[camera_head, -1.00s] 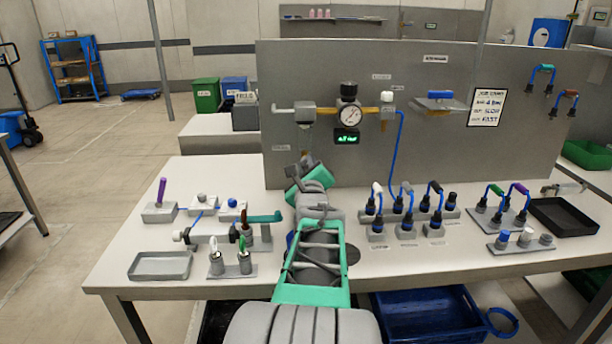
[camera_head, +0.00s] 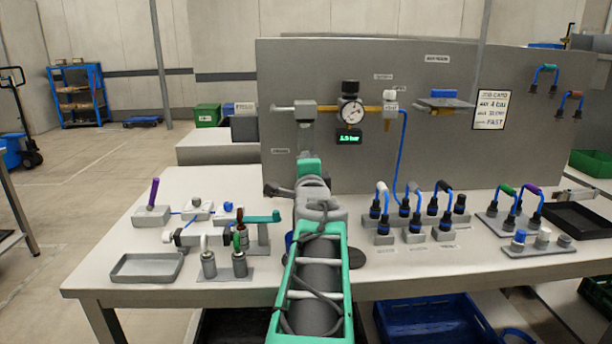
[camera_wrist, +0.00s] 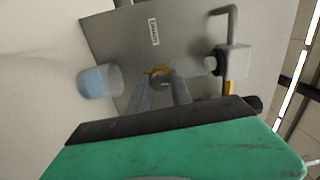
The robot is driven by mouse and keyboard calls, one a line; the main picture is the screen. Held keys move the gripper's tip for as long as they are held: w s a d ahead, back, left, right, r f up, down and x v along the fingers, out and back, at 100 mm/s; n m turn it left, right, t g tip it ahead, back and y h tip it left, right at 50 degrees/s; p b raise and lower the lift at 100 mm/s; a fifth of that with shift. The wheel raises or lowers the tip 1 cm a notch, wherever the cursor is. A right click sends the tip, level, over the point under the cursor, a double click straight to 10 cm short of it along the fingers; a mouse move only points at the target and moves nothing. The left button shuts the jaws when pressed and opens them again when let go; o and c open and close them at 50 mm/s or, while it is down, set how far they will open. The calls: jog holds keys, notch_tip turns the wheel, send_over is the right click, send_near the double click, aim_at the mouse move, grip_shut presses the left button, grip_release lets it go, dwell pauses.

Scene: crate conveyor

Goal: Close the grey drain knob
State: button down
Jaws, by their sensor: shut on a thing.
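The grey drain knob (camera_wrist: 160,82) shows in the wrist view between my two fingers, with a yellow-orange ring at its edge. My gripper (camera_wrist: 162,93) is shut on it, one finger on each side. A label (camera_wrist: 154,32) reading roughly "DRAIN" is on the grey panel above it. In the head view my arm reaches to the panel's foot. The knob and fingertips are hidden there behind my own wrist. The drain label (camera_head: 279,151) shows on the panel just left of my wrist.
A translucent bluish cup (camera_wrist: 100,82) is left of the fingers. A grey valve block (camera_head: 306,113) sits above my wrist, with a gauge (camera_head: 350,112) and green display (camera_head: 349,137) beside it. Blue-tubed fittings (camera_head: 410,212) stand right of my arm, small fixtures and a tray (camera_head: 147,267) left.

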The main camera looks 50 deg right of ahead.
jog(key=shift+f+n+b, duration=0.15)
jog(key=shift+n+b, duration=0.25)
jog(key=shift+n, duration=0.2)
jog(key=c, duration=1.1)
grip_release()
jog(key=shift+c, duration=0.2)
jog(key=v, duration=0.8)
